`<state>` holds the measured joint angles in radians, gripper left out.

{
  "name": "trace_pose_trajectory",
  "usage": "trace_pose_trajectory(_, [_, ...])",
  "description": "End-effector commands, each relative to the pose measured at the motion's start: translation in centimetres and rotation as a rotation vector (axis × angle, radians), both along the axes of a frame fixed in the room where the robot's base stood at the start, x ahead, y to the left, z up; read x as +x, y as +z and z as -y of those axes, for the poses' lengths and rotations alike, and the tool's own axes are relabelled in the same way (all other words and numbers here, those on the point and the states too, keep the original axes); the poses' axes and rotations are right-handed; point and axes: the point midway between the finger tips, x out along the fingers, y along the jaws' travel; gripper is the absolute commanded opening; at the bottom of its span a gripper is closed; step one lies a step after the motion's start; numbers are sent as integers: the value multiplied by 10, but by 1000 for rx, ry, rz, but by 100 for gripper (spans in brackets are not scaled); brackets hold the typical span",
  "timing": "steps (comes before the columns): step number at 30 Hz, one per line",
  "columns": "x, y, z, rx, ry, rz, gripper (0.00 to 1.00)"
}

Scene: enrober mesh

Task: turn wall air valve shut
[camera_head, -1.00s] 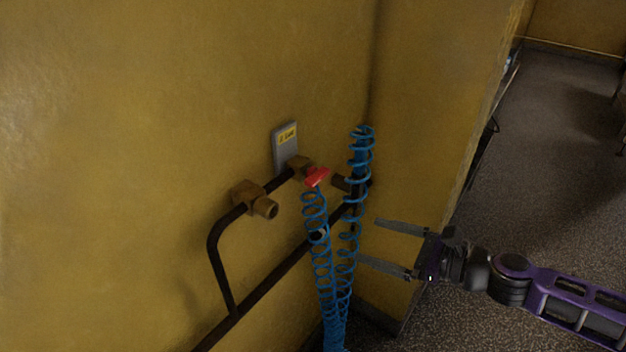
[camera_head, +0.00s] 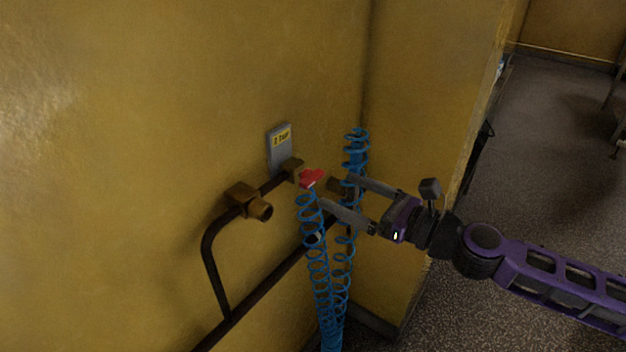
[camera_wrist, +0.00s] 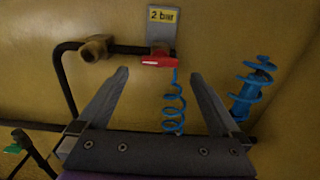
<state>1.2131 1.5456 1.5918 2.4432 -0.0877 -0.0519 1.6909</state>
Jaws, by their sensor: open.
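The air valve's red handle (camera_head: 312,178) sits on the dark pipe at the yellow wall, just in front of a brass fitting (camera_head: 293,170). In the wrist view the red handle (camera_wrist: 158,61) lies crosswise, roughly level, beyond the fingertips and between their lines. My gripper (camera_head: 336,190) is open and empty, its fingers pointing left toward the handle and apart from it. Both fingers also show in the wrist view (camera_wrist: 158,72). A grey plate (camera_head: 280,148) with a yellow label is fixed above the valve; in the wrist view it reads "2 bar".
Blue coiled hoses (camera_head: 318,255) hang below the valve and close beside my fingers. A second brass fitting (camera_head: 248,202) stands on the pipe (camera_head: 265,290) to the left. A yellow wall corner is behind my gripper. In the wrist view, a green handle (camera_wrist: 12,149) shows at lower left.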

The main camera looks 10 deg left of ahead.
Motion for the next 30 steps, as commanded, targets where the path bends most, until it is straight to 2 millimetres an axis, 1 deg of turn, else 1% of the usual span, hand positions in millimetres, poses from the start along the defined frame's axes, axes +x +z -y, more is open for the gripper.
trace_pose_trajectory(1, [3, -1, -9, -1, 5, 1, 100])
trace_pose_trajectory(6, [14, -1, -36, -1, 4, 1, 100])
trace_pose_trajectory(9, [19, -1, -49, 0, 3, 1, 100])
trace_pose_trajectory(13, [25, -1, -62, -1, 2, 1, 100])
trace_pose_trajectory(18, [29, 0, -71, -1, 0, 0, 100])
trace_pose_trajectory(27, [30, 0, -71, 0, -1, 0, 100])
trace_pose_trajectory(29, [30, 0, -71, 0, 0, 0, 89])
trace_pose_trajectory(30, [30, 0, -71, 0, 0, 0, 82])
